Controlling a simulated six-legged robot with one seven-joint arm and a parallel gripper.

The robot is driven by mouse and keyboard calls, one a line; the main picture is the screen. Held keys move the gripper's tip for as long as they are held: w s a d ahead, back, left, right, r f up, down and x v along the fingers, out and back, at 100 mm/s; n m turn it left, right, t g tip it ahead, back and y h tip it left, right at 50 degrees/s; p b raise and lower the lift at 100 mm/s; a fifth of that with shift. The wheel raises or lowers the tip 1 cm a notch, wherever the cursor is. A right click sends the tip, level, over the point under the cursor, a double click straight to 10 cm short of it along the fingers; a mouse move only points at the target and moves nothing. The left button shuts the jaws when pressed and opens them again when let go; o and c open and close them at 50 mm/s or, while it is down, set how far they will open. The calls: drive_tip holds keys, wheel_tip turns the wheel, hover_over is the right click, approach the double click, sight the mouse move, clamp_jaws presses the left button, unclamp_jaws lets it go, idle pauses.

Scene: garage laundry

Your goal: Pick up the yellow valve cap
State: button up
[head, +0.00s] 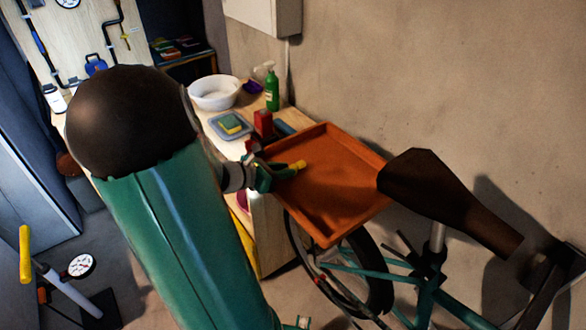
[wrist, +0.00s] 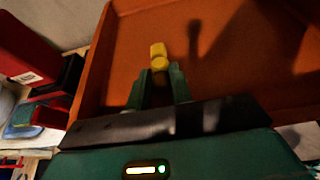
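The yellow valve cap (head: 298,165) shows at the tip of my gripper (head: 287,171), over the left part of the orange tray (head: 345,148). In the wrist view the yellow cap (wrist: 158,50) sits between the two green fingertips of my gripper (wrist: 160,72) and sticks out beyond them. The fingers look closed against its sides. The cap's lower part is partly hidden by the fingers. I cannot tell clearly whether the cap touches the tray floor.
The tray's raised rim surrounds the gripper area. A red object (head: 263,123), a sponge on a dish (head: 230,124), a white bowl (head: 214,92) and a green spray bottle (head: 272,90) stand on the bench behind. A bicycle saddle (head: 430,185) is close at the right.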

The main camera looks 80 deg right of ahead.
clamp_jaws()
